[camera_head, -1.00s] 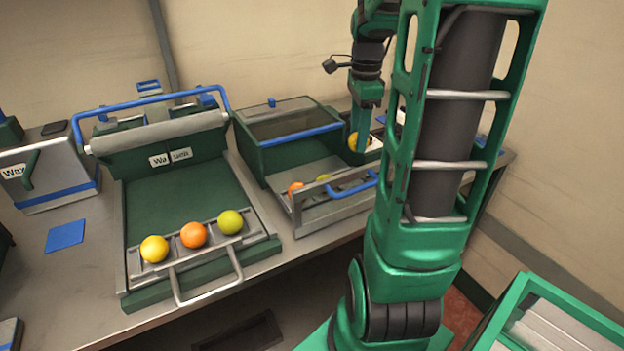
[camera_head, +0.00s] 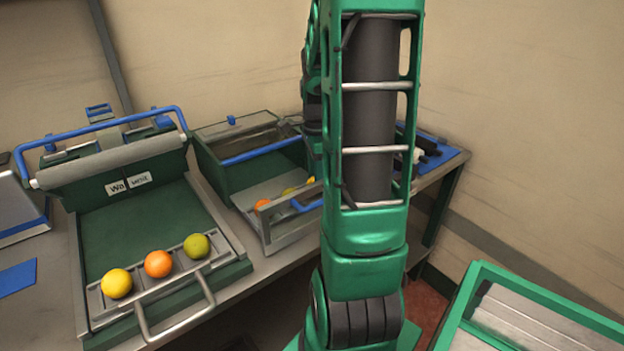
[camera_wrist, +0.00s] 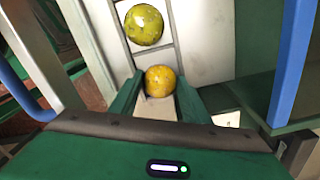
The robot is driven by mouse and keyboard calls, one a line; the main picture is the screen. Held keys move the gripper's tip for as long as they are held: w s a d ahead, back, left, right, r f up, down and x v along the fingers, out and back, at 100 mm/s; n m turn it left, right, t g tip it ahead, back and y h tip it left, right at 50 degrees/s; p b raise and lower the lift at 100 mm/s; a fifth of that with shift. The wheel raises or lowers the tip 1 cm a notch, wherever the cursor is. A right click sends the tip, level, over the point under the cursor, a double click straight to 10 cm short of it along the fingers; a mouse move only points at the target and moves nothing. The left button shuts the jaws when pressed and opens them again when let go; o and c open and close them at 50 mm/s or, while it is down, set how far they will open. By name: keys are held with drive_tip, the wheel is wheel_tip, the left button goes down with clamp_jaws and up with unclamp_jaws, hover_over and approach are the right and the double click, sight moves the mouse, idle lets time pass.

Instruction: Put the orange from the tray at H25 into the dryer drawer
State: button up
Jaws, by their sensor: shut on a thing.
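My gripper (camera_wrist: 159,90) is shut on a yellow-orange fruit (camera_wrist: 161,77), which sits between the two green fingers in the wrist view. The open drawer (camera_head: 268,236) of the green dryer box with the blue bar holds an orange fruit (camera_head: 262,206) and a yellow-green fruit (camera_head: 288,191). The yellow-green fruit also shows in the wrist view (camera_wrist: 143,24), in a slot just beyond the held one. In the head view my arm hides the gripper; a bit of yellow shows at the drawer's right end. I cannot tell whether the held fruit touches the drawer floor.
A tray (camera_head: 95,300) at the front left holds a yellow, an orange and a green fruit in a row. Blue bars stand close to my gripper at both sides. A green-framed bin (camera_head: 455,310) stands at the lower right.

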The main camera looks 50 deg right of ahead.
drive_tip(key=shift+f, duration=0.2)
drive_tip(key=o, duration=1.1)
drive_tip(key=shift+r, duration=0.15)
wheel_tip(320, 180, up, 12)
drive_tip(key=shift+r, duration=0.1)
